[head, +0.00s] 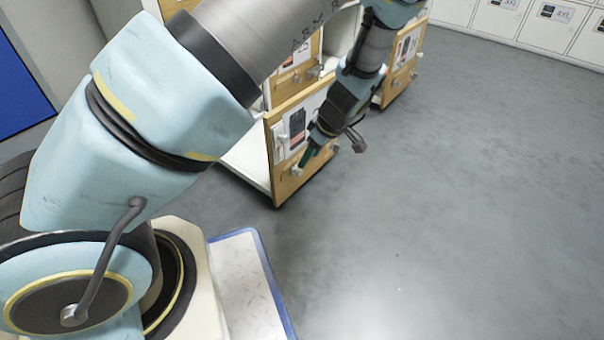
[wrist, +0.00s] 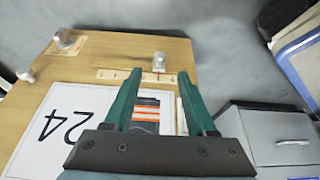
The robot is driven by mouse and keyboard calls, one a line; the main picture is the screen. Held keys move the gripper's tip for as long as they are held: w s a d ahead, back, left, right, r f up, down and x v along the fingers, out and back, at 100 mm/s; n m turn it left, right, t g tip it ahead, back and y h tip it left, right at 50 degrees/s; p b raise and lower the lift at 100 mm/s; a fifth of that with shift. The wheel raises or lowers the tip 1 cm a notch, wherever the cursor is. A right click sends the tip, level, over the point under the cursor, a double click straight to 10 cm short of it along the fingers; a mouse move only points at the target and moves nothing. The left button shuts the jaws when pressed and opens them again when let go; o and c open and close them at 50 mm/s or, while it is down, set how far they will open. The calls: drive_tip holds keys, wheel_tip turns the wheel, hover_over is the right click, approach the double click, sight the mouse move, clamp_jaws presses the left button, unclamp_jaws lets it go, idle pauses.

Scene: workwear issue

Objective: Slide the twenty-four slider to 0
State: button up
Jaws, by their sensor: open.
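The wooden front marked 24 (wrist: 70,125) fills much of the wrist view, its number upside down. A pale scale strip (wrist: 112,75) with small marks, too small to read surely, runs across it beyond the card. A light grey slider knob (wrist: 159,62) stands at the strip, towards its right part. My gripper (wrist: 159,75) is open; its two green fingers lie either side of the knob's line, tips just short of it. Contact cannot be told. In the head view my gripper (head: 304,160) is at the lower part of the wooden front (head: 283,184).
Two more grey knobs (wrist: 62,38) (wrist: 25,75) stand on the front's left side. A grey box-like unit (wrist: 270,125) is at right in the wrist view. Open grey floor (head: 470,200) lies right of the cabinets. White lockers (head: 540,25) stand at the back.

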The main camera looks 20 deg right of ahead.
sight(301, 171)
drive_tip(key=b+x, duration=0.3)
drive_tip(key=x, duration=0.4)
drive_tip(key=shift+f, duration=0.3)
clamp_jaws()
drive_tip(key=shift+r, duration=0.1)
idle(1.0)
